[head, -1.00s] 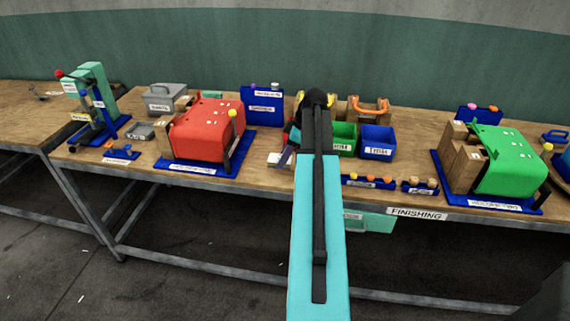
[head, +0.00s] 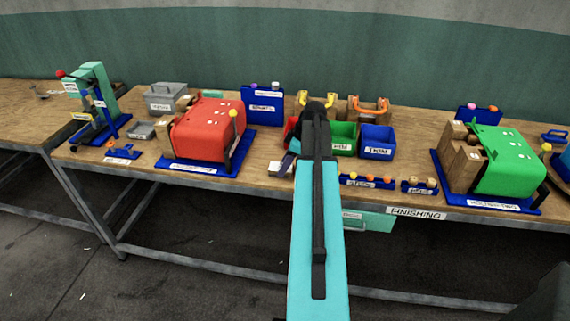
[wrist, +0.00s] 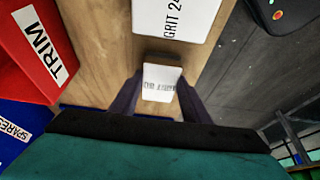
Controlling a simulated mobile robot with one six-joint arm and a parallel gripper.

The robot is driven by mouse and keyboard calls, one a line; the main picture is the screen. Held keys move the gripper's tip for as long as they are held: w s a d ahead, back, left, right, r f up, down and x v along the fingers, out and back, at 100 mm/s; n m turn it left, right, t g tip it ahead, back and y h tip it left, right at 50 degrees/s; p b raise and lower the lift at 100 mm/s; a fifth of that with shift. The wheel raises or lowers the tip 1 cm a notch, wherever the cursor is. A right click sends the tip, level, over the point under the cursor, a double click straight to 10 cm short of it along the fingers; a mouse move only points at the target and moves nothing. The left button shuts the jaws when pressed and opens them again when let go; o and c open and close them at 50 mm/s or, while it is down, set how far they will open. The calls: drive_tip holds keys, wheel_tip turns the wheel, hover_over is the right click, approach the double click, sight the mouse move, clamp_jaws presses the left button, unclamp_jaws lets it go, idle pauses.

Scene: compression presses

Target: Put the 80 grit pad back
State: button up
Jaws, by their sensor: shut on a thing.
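In the wrist view, my gripper (wrist: 157,92) is shut on a small block with a white printed face (wrist: 160,76), which I take to be the 80 grit pad. Its print is too small and faint to read surely. Just beyond it, a white label reading "GRIT 24…" (wrist: 176,14) is cut off by the top edge. The wooden bench top shows around the held pad; I cannot tell whether the pad touches it.
In the head view, a red press (head: 203,130) is left of my arm; a green bin (head: 343,138), a blue bin (head: 377,142) and a blue holder (head: 368,181) are right.

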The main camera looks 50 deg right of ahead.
drive_tip(key=shift+f, duration=0.2)
drive_tip(key=o, duration=1)
drive_tip(key=shift+r, duration=0.25)
drive_tip(key=shift+b+v, duration=1.6)
drive_tip(key=shift+v, duration=4.4)
drive_tip(key=shift+f, duration=0.1)
